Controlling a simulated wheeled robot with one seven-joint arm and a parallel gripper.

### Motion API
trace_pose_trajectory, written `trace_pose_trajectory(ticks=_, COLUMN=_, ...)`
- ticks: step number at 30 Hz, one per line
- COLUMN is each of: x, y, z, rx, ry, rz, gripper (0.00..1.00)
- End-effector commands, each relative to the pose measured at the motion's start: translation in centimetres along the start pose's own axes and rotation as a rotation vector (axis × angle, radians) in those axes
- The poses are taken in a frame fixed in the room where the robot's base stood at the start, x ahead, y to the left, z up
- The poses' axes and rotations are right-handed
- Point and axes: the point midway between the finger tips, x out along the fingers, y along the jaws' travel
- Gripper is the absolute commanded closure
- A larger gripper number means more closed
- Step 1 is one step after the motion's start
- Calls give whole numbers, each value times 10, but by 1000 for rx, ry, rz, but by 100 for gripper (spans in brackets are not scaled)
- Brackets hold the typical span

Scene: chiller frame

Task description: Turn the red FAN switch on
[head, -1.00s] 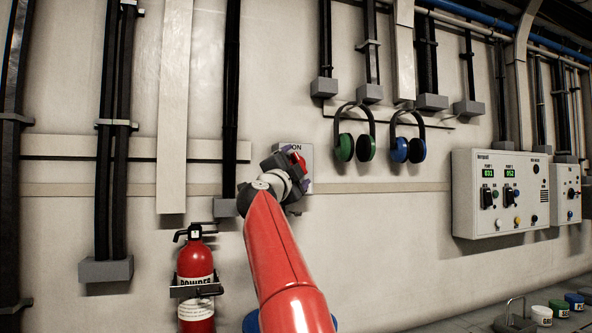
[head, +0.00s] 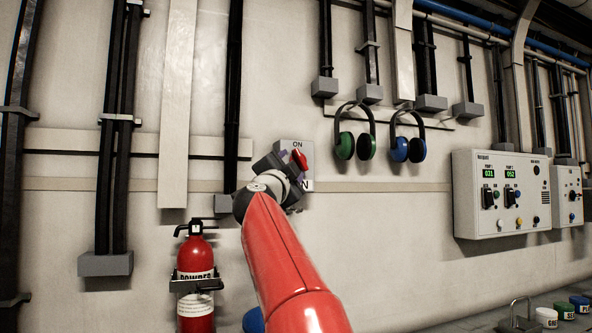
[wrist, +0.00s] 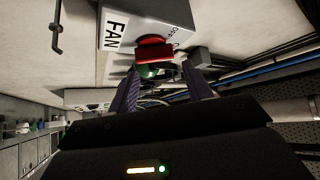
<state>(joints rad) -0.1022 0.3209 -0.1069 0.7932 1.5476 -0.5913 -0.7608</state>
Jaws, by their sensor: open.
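The FAN switch box (head: 284,147) is a grey plate on the wall with "ON" at its top. Its red handle (head: 299,160) shows just beyond my gripper (head: 293,168). In the wrist view the white FAN label (wrist: 115,34) and the red handle (wrist: 153,50) show close ahead, with small OFF lettering beside the handle. My gripper (wrist: 163,76) is open, its two purple fingers on either side of the line to the handle. I cannot tell whether the fingers touch the handle. My gripper hides the lower left of the box in the head view.
A red fire extinguisher (head: 195,280) hangs at lower left. Green ear defenders (head: 345,146) and blue ear defenders (head: 407,149) hang to the right. A control panel (head: 500,190) is on the wall further right. Dark vertical pipes run at left.

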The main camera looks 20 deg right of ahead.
Motion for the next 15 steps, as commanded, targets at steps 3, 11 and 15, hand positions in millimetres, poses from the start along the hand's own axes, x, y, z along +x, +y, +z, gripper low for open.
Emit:
trace_pose_trajectory(ticks=3, x=21, y=9, z=-16, rx=-219, ry=-58, rz=-129, gripper=66)
trace_pose_trajectory(ticks=11, x=32, y=29, z=-46, rx=-818, ry=-189, rz=-501, gripper=66)
trace_pose_trajectory(ticks=15, x=21, y=44, z=-55, rx=-1051, ry=-234, rz=-663, gripper=66)
